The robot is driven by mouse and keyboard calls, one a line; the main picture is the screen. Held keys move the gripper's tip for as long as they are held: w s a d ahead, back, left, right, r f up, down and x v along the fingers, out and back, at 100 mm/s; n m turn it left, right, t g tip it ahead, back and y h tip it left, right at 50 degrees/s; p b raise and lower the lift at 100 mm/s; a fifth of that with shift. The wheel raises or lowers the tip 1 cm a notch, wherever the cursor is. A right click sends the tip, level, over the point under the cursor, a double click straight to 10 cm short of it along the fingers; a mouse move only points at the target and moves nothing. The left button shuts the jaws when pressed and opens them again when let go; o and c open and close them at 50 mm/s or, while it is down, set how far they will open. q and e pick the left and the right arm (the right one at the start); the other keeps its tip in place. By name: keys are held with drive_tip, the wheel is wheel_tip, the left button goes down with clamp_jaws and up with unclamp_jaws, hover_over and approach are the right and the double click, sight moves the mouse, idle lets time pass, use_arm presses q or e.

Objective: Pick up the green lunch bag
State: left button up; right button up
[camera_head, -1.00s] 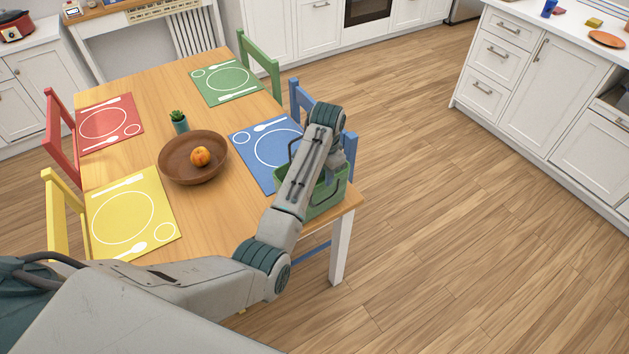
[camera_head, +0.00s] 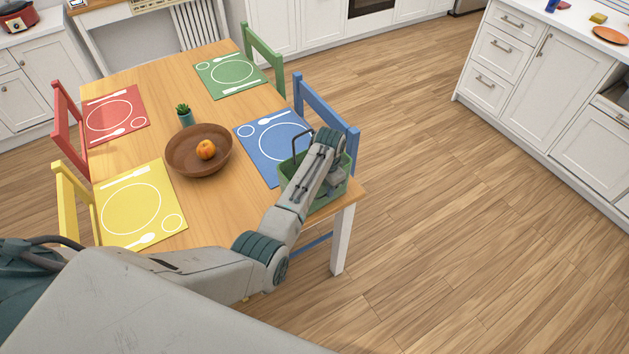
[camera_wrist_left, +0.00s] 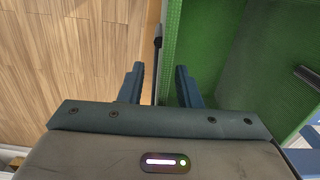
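The green lunch bag (camera_head: 328,198) stands open-topped on the near right corner of the table, partly hidden behind my left arm. One dark handle stands up at its left side. My left gripper (camera_head: 334,184) is down at the bag's right side, its fingertips hard to see from the head. In the left wrist view the gripper (camera_wrist_left: 160,88) is open, its two blue fingers apart. A dark upright strip, seemingly the near handle or rim, runs between them. The green bag interior (camera_wrist_left: 230,65) lies on the right, the floor on the left. My right gripper is not in view.
The wooden table (camera_head: 213,110) holds a brown bowl (camera_head: 183,163) with an orange fruit, a small potted plant (camera_head: 185,115) and coloured placemats. A blue chair (camera_head: 322,108) stands close behind the bag. The floor (camera_head: 450,230) to the right is clear.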

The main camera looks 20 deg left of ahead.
use_arm(q)
clamp_jaws()
drive_tip(key=shift+r, duration=0.1)
